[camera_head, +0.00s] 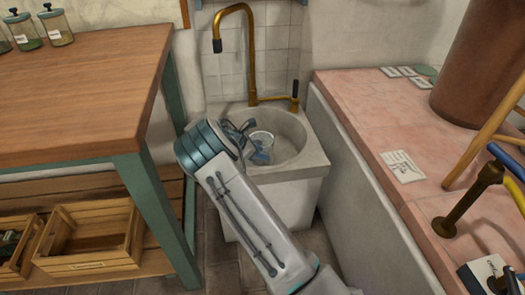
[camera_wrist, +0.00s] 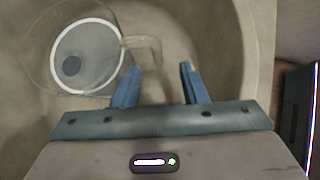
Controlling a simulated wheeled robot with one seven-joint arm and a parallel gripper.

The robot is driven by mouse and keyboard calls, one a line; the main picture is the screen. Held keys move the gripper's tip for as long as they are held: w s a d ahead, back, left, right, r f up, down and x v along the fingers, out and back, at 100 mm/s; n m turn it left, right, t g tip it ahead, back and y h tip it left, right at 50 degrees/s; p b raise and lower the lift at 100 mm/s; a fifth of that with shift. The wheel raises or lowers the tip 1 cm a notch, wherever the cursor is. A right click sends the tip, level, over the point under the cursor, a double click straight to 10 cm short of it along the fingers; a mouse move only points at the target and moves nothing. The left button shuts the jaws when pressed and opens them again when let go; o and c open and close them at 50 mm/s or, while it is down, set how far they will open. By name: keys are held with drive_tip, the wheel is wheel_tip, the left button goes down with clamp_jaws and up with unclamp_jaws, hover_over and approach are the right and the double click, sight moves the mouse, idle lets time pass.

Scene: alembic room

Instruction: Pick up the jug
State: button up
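A clear glass jug (camera_head: 263,140) stands in the stone sink basin (camera_head: 308,155), partly hidden by my gripper and wrist. In the wrist view the jug (camera_wrist: 87,58) is at the upper left, seen from above with a pale round rim. Its handle (camera_wrist: 157,52) points right. My gripper (camera_wrist: 160,68) has its two blue fingers spread apart, and the gap holds nothing gripped. The handle's outer part shows between and just beyond the fingertips. I cannot tell how far above or below the tips it lies. In the head view my gripper (camera_head: 245,130) is over the basin's left part.
A brass tap (camera_head: 250,55) rises behind the basin. A wooden table (camera_head: 85,85) with green legs stands left, with wooden crates (camera_head: 95,235) below. A pink tiled counter (camera_head: 385,125) stands right, bearing cards and a large brown cylinder (camera_head: 480,65).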

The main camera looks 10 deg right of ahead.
drive_tip(key=b+x, duration=0.3)
drive_tip(key=x, duration=0.2)
drive_tip(key=shift+w+f, duration=0.2)
drive_tip(key=shift+r, duration=0.1)
clamp_jaws()
idle(1.1)
drive_tip(key=shift+w+r, duration=0.1)
drive_tip(key=shift+r, duration=0.05)
